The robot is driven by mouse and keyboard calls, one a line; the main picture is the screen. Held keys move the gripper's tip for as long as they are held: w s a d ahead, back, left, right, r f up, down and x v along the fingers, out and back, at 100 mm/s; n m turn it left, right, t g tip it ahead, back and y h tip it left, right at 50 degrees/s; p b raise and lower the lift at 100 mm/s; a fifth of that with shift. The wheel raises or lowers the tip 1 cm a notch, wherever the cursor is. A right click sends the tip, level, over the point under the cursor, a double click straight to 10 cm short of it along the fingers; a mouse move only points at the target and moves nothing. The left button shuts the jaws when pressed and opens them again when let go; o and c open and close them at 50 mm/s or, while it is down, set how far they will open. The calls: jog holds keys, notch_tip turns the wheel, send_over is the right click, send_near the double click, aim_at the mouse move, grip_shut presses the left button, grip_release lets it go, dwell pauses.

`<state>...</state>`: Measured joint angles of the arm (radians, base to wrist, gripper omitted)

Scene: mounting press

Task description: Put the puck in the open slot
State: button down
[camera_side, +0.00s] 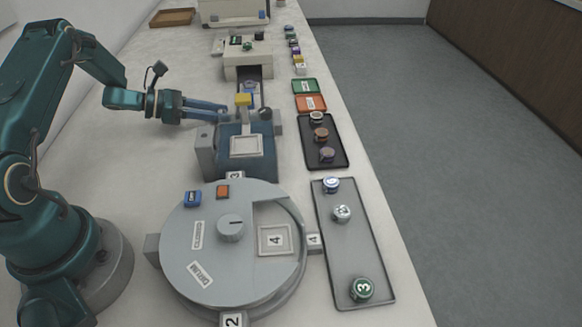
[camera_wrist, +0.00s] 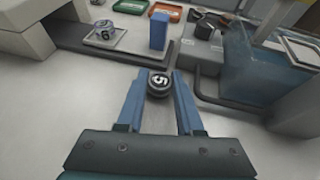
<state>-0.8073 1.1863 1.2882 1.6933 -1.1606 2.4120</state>
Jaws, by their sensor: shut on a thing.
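My gripper (camera_wrist: 160,85) is shut on a black puck with a white 5 on its top (camera_wrist: 159,83), in the wrist view. In the side view my gripper (camera_side: 226,109) is level above the table, left of the blue press; the puck cannot be made out there. A round grey carousel (camera_side: 180,235) stands in the foreground of the side view. A cut-out in its cover shows the open slot, a square pad marked 4 (camera_side: 275,240). The slot holds no puck. The carousel is not recognisable in the wrist view.
The blue press (camera_side: 262,160) stands between my gripper and the carousel. A grey tray (camera_side: 352,250) with several pucks and a black tray (camera_side: 335,127) with more pucks lie along the right. Another puck (camera_wrist: 104,32) sits on a pale pad ahead of the fingers.

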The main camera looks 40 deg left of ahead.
jog(key=c, duration=0.6)
grip_release()
jog(key=shift+f, duration=0.1)
jog(key=shift+o, duration=0.2)
